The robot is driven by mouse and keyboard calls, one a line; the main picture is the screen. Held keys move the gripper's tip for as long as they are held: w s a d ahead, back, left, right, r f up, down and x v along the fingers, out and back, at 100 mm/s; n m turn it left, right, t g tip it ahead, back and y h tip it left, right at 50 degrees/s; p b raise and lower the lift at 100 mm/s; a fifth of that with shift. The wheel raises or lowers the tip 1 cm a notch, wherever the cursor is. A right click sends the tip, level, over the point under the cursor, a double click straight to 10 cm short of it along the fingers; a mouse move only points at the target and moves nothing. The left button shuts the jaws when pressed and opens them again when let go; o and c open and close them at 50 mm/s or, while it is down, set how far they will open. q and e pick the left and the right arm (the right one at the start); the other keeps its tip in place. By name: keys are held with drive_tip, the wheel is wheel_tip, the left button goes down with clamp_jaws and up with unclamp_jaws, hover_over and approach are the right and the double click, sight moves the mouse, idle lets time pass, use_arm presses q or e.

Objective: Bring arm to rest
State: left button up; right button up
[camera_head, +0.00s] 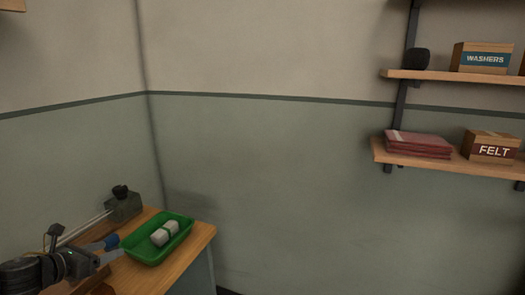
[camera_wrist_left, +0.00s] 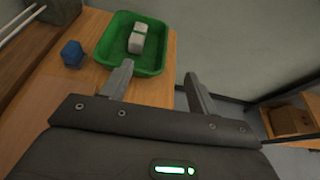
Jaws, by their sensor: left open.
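My left gripper (camera_head: 110,251) is at the lower left of the head view, near the front of the wooden bench (camera_head: 188,258). In the left wrist view its two fingers (camera_wrist_left: 157,72) are spread apart with nothing between them. A green tray (camera_head: 133,258) lies on the bench beyond the fingers and also shows in the left wrist view (camera_wrist_left: 150,71). A pale grey banded block (camera_head: 164,233) rests in the tray, apart from the fingers, and shows in the wrist view too (camera_wrist_left: 137,43). My right gripper is not in view.
A grey metal fixture (camera_head: 123,206) with a black knob and rods stands at the bench's back left. A blue piece (camera_wrist_left: 72,54) sits left of the tray. Wall shelves (camera_head: 440,164) at right hold boxes and red folded cloth. The space right of the bench looks open.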

use_arm(q)
drive_tip(key=s+d+f+n+y, duration=0.1)
drive_tip(key=s+d+f+n, duration=0.2)
drive_tip(key=d+f+n, duration=0.25)
drive_tip(key=s+d+f+n+g, duration=0.1)
drive_tip(key=s+d+f+n, duration=0.2)
drive_tip(key=d+f+n, duration=0.3)
drive_tip(key=s+d+f+n+y, duration=0.1)
drive_tip(key=s+d+f+n, duration=0.25)
drive_tip(key=d+n, duration=0.3)
drive_tip(key=s+d+f+n+g+y, duration=0.1)
drive_tip(key=s+f+n+g, duration=0.3)
drive_tip(key=s+n, duration=0.7)
drive_tip(key=s+d+f+n+g+y, duration=0.1)
drive_tip(key=s+f+n+g, duration=0.35)
drive_tip(key=s+n, duration=0.6)
drive_tip(key=s+f+m, duration=0.2)
drive_tip(key=s+f, duration=0.1)
drive_tip(key=f, duration=2.2)
drive_tip(key=s+a+f+g, duration=0.1)
drive_tip(key=s+a+f, duration=0.1)
drive_tip(key=s+f, duration=0.6)
drive_tip(key=s+a+f+g+b, duration=0.1)
drive_tip(key=s+a+f, duration=0.1)
drive_tip(key=s+f, duration=0.7)
drive_tip(key=shift+a+f+m+y, duration=0.35)
drive_tip(key=shift+a+f+y, duration=0.05)
drive_tip(key=shift+f, duration=0.2)
